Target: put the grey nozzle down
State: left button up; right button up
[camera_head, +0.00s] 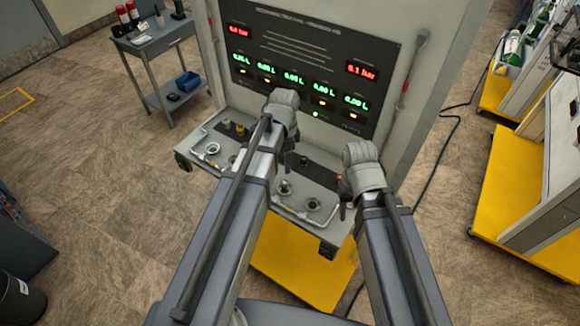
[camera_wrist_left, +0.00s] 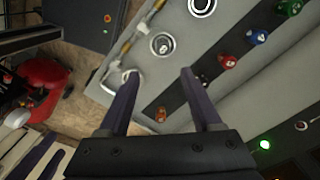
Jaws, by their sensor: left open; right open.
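My left gripper (camera_wrist_left: 158,72) is open in the left wrist view, with its two dark fingers apart and nothing held between them. In the head view the left gripper (camera_head: 291,152) hangs over the console shelf (camera_head: 225,165). My right gripper (camera_head: 344,196) is open and empty by the shelf's right end. A small grey fitting (camera_head: 313,204) sits in a round socket near the shelf's front right; it also shows beyond the fingertips in the left wrist view (camera_wrist_left: 164,45). Another grey fitting (camera_head: 285,187) stands to its left. I cannot tell which is the grey nozzle.
A pale pipe (camera_head: 262,191) runs along the shelf's front edge. Coloured knobs, including a blue one (camera_wrist_left: 257,37), line a dark strip. The upright panel (camera_head: 310,60) with lit readouts rises behind. A side table (camera_head: 155,40) stands at the back left; yellow-based carts (camera_head: 510,190) stand right.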

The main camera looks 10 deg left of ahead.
pick_arm(q)
jog(key=s+d+n+y, duration=0.1)
jog(key=s+d+n, duration=0.8)
jog(key=s, duration=0.5)
jog(key=shift+d, duration=0.45)
